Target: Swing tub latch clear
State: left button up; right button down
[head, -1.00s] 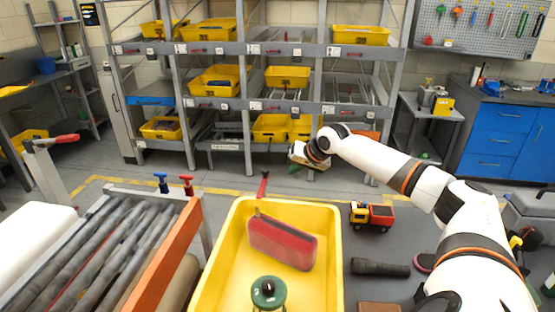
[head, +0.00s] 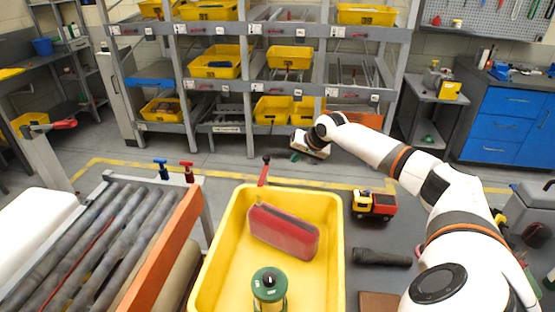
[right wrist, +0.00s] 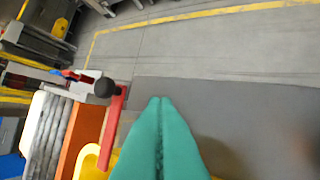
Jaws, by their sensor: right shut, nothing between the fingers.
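The tub latch (head: 264,172) is a red lever with a black knob, upright at the far edge of the yellow tub (head: 335,245). In the right wrist view the latch (right wrist: 115,122) and its black knob lie left of my fingers, apart from them. My right gripper (head: 296,156) is beyond the tub's far edge, up and right of the latch in the head view. Its green fingers (right wrist: 160,100) are closed together with nothing between them. My left gripper is not in view.
A roller conveyor (head: 100,240) with an orange side rail is on the left. A toy truck (head: 374,204), a dark flashlight (head: 380,257) and a brown block (head: 379,302) lie right of the tub.

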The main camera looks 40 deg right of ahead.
aim_at(264, 170)
jog(key=w+a+f+p, duration=0.2)
jog(key=w+f, duration=0.2)
jog(key=w, duration=0.2)
jog(key=shift+a, duration=0.3)
